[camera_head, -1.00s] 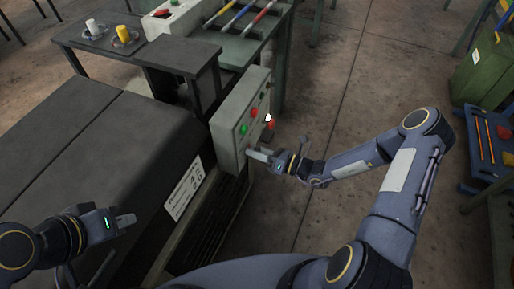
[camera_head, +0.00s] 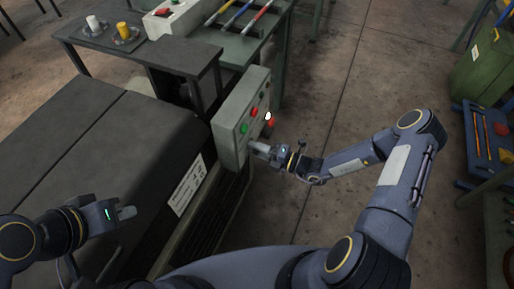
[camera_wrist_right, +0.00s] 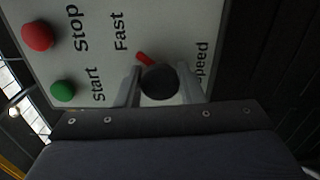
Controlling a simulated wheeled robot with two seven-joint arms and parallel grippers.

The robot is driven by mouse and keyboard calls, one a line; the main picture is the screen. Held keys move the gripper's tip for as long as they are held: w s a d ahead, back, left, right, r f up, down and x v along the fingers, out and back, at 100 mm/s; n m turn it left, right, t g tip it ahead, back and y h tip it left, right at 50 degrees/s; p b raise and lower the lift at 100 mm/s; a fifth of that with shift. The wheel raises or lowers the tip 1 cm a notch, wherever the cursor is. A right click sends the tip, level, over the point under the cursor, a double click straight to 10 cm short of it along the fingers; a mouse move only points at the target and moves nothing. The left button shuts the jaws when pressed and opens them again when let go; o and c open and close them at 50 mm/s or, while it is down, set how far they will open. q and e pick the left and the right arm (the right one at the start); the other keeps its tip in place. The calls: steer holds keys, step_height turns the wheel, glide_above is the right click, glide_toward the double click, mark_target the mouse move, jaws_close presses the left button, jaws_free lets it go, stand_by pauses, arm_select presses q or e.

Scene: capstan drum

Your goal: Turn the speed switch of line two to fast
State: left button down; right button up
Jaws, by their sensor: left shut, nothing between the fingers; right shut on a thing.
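The control box (camera_head: 230,135) stands on the side of a dark machine. In the right wrist view its pale panel (camera_wrist_right: 75,12) carries a black round speed switch (camera_wrist_right: 158,82) with a red pointer (camera_wrist_right: 145,58). The pointer slants up and left, toward the side of the word "Fast" (camera_wrist_right: 120,30). My right gripper (camera_head: 254,149) is at the panel; its fingers also show in the right wrist view (camera_wrist_right: 160,90), shut on the switch from both sides. My left gripper (camera_head: 133,212) is shut and empty above the machine, apart from the box. The line number is not readable.
A red stop button (camera_wrist_right: 38,36) and a green start button (camera_wrist_right: 63,91) sit beside the switch. A dark table (camera_head: 140,50) with a white and a yellow spool stands behind. A blue rack (camera_head: 483,140) is far right. The floor between is clear.

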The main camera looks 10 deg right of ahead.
steer(key=shift+m, duration=0.6)
steer(key=o, duration=1)
steer(key=v, duration=0.8)
